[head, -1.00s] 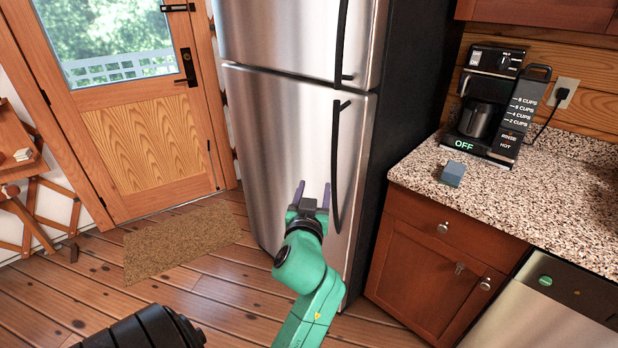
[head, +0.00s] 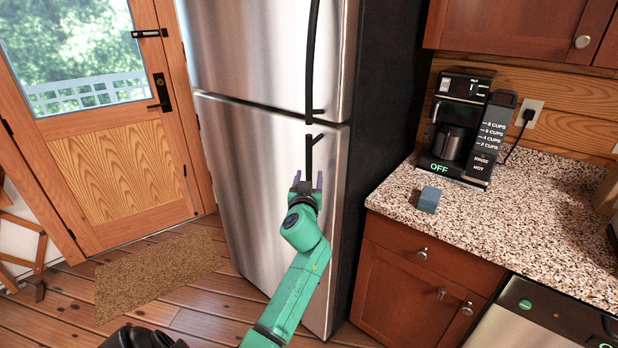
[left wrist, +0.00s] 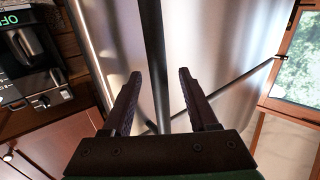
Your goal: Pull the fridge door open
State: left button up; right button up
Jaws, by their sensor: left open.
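The stainless steel fridge (head: 240,150) stands upright with its upper and lower doors both shut. The lower door has a long dark vertical handle (head: 309,160), whose lower part is hidden behind my left gripper (head: 308,180). That gripper is open, its two purple-grey fingers pointing up toward the handle. In the left wrist view, the dark handle bar (left wrist: 154,50) runs between the two open fingers (left wrist: 160,74). I cannot tell whether either finger touches it. The upper door has its own dark handle (head: 312,60). My right gripper is out of view.
A wooden cabinet (head: 405,290) with a speckled countertop (head: 520,230) stands right of the fridge, carrying a coffee maker (head: 462,130) and a small blue-grey block (head: 428,199). A glazed door (head: 120,170) and a brown mat (head: 155,272) are at left. Wooden floor shows before the fridge.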

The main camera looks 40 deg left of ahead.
pick_arm(q)
grip_shut()
jog(key=shift+f, duration=0.1)
dwell(1.2)
